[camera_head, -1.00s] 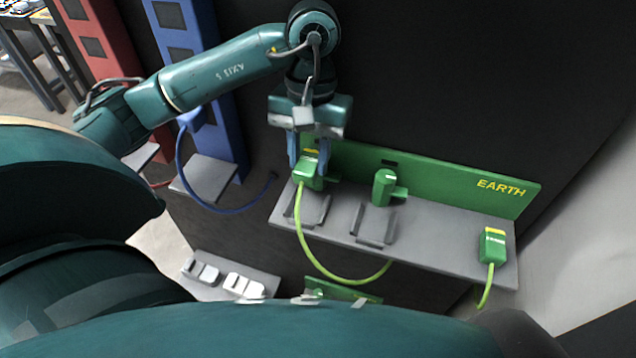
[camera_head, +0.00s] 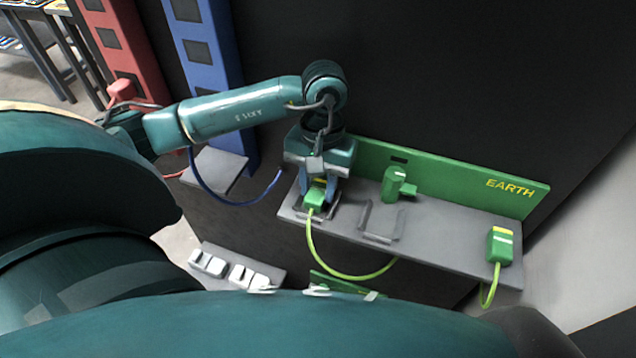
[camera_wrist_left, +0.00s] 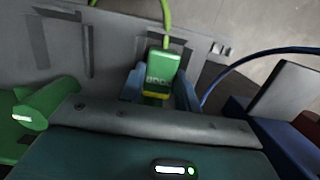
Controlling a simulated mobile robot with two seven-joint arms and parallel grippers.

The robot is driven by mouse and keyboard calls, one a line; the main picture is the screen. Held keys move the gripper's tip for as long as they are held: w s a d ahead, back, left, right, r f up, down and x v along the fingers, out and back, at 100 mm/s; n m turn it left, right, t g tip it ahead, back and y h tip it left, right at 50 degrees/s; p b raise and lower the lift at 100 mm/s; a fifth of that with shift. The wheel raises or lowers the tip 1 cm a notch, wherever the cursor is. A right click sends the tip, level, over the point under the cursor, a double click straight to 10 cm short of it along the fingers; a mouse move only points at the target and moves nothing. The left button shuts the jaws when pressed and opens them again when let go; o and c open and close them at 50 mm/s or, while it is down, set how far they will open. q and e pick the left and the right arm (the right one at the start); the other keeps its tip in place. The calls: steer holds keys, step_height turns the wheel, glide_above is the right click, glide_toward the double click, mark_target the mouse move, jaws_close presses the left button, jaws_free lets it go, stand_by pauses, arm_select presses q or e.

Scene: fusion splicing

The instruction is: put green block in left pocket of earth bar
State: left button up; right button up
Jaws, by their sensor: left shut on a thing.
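The green block (camera_head: 315,198), with a yellow band and a yellow-green cable, is between the fingers of my left gripper (camera_head: 318,190), which is shut on it. It also shows in the left wrist view (camera_wrist_left: 164,72), between the blue-grey fingers. The block is at the left pocket (camera_head: 333,205) of the earth bar (camera_head: 450,245); the gripper hides part of that pocket, and I cannot tell whether the block touches the shelf. The right pocket (camera_head: 381,236) is empty. My right gripper is not in view.
A green knob (camera_head: 393,184) stands on the bar behind the right pocket. A second green block (camera_head: 500,246) with a cable sits at the bar's right end. The green EARTH panel (camera_head: 450,178) rises behind. A blue post (camera_head: 215,75) with a blue cable stands to the left.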

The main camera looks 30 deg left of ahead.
mark_target(321, 183)
arm_select(q)
steer(key=o, duration=1)
steer(key=shift+c, duration=0.2)
steer(key=shift+o, duration=0.2)
steer(key=shift+w+r+p, duration=0.1)
steer(key=shift+r+p, duration=0.25)
steer(key=shift+p, duration=0.1)
step_height(321, 183, up, 12)
steer(key=w, duration=0.1)
steer(key=shift+w+a+f+b, duration=0.2)
steer(key=shift+w+f+b, duration=0.1)
steer(key=shift+b, duration=0.1)
